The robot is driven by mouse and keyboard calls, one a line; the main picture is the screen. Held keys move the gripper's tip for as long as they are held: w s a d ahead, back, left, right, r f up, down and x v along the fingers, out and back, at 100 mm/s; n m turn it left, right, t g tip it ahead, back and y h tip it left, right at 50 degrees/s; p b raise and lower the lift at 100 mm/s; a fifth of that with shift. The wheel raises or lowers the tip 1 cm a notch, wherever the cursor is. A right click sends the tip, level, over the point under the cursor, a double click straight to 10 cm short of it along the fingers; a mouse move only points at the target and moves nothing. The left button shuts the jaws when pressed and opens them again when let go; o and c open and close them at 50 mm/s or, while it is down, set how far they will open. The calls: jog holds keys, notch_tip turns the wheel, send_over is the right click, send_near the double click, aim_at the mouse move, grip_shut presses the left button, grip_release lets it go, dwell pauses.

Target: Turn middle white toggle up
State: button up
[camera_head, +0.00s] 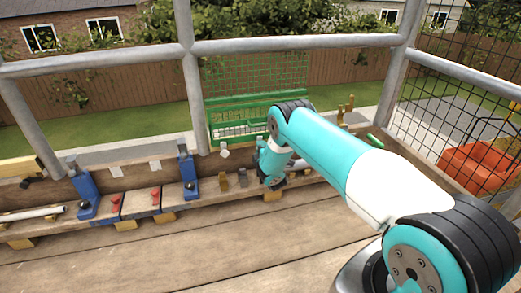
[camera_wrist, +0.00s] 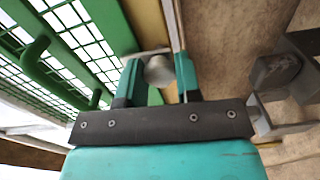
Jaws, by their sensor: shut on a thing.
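My gripper (camera_wrist: 158,62) has its two teal fingers on either side of a rounded pale grey-white knob (camera_wrist: 158,72) and is shut on it. The knob appears to be a toggle, but its lever angle cannot be made out. In the head view my gripper (camera_head: 270,180) is low beside the wooden ledge, partly hidden by my own arm, and the knob is hidden there. A small white block-like piece (camera_head: 224,153) shows left of my gripper.
A green mesh rack (camera_wrist: 75,45) is close on the left in the wrist view. A dark round part on a grey bracket (camera_wrist: 275,72) is at right. The front planks are clear.

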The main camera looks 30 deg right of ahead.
jog(key=shift+n, duration=0.5)
jog(key=o, duration=0.9)
jog(key=p+v, duration=1.7)
jog(key=p, duration=0.2)
jog(key=shift+s+p, duration=0.2)
jog(key=shift+p, duration=0.2)
jog(key=shift+a+r, duration=0.1)
jog(key=shift+w, duration=0.1)
